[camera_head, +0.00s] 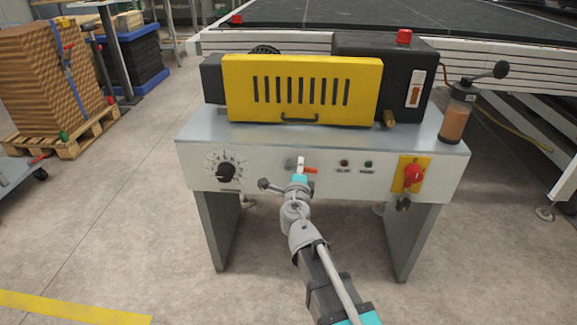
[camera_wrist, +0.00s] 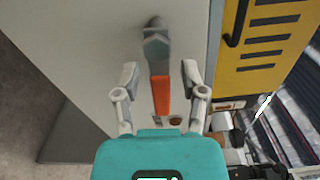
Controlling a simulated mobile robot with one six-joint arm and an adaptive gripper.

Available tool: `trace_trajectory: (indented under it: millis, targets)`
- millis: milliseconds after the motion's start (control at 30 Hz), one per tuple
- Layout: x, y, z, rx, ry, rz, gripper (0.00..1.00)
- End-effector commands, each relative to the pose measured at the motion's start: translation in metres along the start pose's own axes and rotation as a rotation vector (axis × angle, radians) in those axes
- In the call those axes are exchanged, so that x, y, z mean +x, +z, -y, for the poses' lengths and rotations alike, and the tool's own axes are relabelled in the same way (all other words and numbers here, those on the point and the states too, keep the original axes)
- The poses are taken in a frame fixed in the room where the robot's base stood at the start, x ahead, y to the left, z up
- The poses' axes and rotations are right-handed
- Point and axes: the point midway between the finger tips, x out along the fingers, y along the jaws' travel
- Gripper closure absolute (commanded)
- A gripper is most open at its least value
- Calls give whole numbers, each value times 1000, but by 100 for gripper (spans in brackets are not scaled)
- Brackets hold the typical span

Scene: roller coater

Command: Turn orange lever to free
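The orange lever (camera_head: 311,171) is on the pale front panel of the roller coater, just right of my gripper's tip in the head view, its handle pointing right. In the wrist view the orange lever (camera_wrist: 160,96) runs from a grey metal pivot (camera_wrist: 156,45) down towards the teal gripper body. My gripper (camera_head: 301,164) is at the panel. In the wrist view my gripper (camera_wrist: 160,76) is open, with one finger on each side of the lever and a visible gap on both sides. Contact at the fingertips is not visible. Any label by the lever is hidden or unreadable.
On the same panel are a black dial (camera_head: 226,172), a ball-ended handle (camera_head: 264,184) close left of my gripper, and a red switch on a yellow plate (camera_head: 413,176). The yellow guard (camera_head: 302,88) is above. Open floor lies in front.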

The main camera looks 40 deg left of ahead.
Motion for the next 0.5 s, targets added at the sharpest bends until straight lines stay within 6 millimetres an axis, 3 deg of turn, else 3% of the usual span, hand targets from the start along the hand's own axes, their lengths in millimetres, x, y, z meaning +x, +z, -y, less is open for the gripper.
trace_trajectory:
  millis: [500]
  targets:
    - [-10, 2, 0, 0, 1, 6, 41]
